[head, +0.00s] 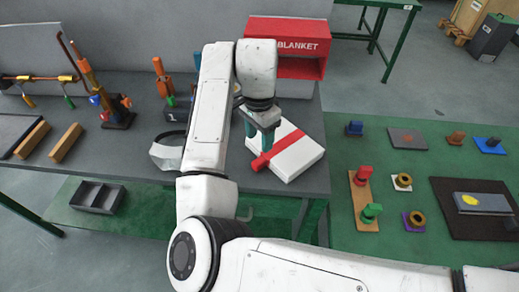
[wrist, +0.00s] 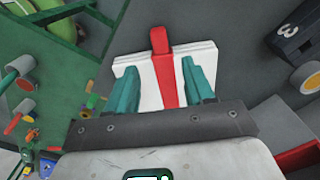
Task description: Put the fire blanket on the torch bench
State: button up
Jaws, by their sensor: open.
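The fire blanket (head: 303,150) is a flat white folded pack with a red strap across it. It lies flat at the right end of the grey bench (head: 142,150), which also carries torch-like tools. My gripper (head: 259,133) is over the blanket's left part, close to the red strap, with teal fingers pointing down. In the wrist view, the open fingers of my gripper (wrist: 161,78) stand on either side of the strap of the fire blanket (wrist: 148,84). They hold nothing. I cannot tell whether the fingertips touch the pack.
A red box marked BLANKET (head: 300,67) stands behind the pack, open at the front. Copper torches (head: 108,100) and wooden bars (head: 65,143) occupy the bench's left. A green table (head: 335,225) with fittings is at right. A grey tray (head: 97,197) sits below the bench.

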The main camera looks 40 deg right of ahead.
jog(key=shift+r, duration=1.45)
